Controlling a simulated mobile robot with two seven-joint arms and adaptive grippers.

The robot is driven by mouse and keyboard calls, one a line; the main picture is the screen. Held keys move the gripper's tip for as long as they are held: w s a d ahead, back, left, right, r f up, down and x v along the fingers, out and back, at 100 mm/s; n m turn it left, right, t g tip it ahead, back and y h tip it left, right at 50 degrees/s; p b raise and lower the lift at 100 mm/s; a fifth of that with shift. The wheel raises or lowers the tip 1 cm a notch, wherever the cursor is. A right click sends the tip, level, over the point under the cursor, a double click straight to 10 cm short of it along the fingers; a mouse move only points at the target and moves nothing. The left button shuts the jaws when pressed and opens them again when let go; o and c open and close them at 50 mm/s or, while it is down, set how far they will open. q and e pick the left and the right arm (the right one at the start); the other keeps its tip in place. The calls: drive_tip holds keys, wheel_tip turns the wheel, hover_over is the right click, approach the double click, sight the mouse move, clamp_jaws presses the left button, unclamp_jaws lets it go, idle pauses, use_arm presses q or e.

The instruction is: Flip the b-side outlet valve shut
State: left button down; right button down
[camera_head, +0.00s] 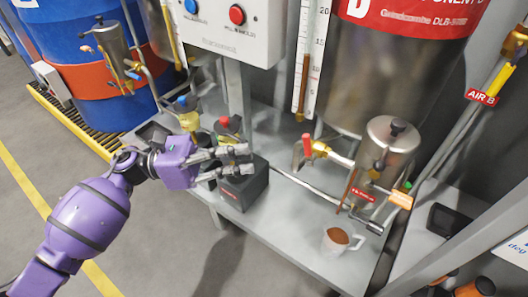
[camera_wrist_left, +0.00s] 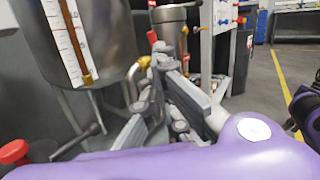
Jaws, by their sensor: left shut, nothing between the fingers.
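The red-handled valve (camera_head: 308,147) sits on a brass outlet pipe low on the large steel B tank (camera_head: 375,75). Its red grip stands roughly upright in the head view. The pipe leads right to a small steel pot (camera_head: 390,142) with a black top knob. My left gripper (camera_head: 250,161) is shut and empty, left of the valve and apart from it, with its fingers pointing right above a dark box (camera_head: 245,187). My right gripper is not in view.
A white cup (camera_head: 338,243) with brown contents stands on the grey bench (camera_head: 296,222), below the pot. A level gauge (camera_head: 310,60) hangs left of the tank. A control box (camera_head: 228,25) with blue and red buttons is above my gripper. A blue drum (camera_head: 70,45) stands left.

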use_arm(q)
drive_tip(key=shift+s+a+f, duration=0.1)
drive_tip(key=shift+a+f, duration=0.15)
drive_tip(key=shift+a, duration=0.7)
drive_tip(key=shift+s+a+f, duration=0.1)
drive_tip(key=shift+a+f, duration=0.1)
drive_tip(key=shift+a, duration=0.75)
drive_tip(key=shift+w, duration=0.1)
